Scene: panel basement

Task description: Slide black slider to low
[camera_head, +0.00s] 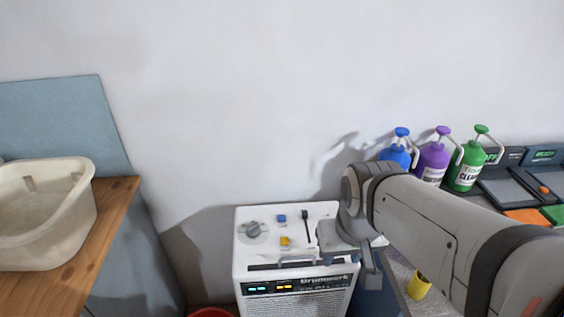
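The black slider (305,215) shows on the top panel of a white machine (245,267), labelled "Drumwork". Its dark knob is at the far end of a thin track that runs toward the machine's front. My arm reaches in from the lower right, and its end is above the right part of the panel. My gripper (371,272) is small and partly hidden by my own arm links, right of the slider and apart from it in the picture. I cannot tell whether its fingers are open or shut.
A grey dial (253,229), a blue button (281,218) and a yellow switch (285,241) are left of the slider. A metal handle (297,260) crosses the front. Blue (396,152), purple (433,158) and green (467,167) bottles stand behind my arm.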

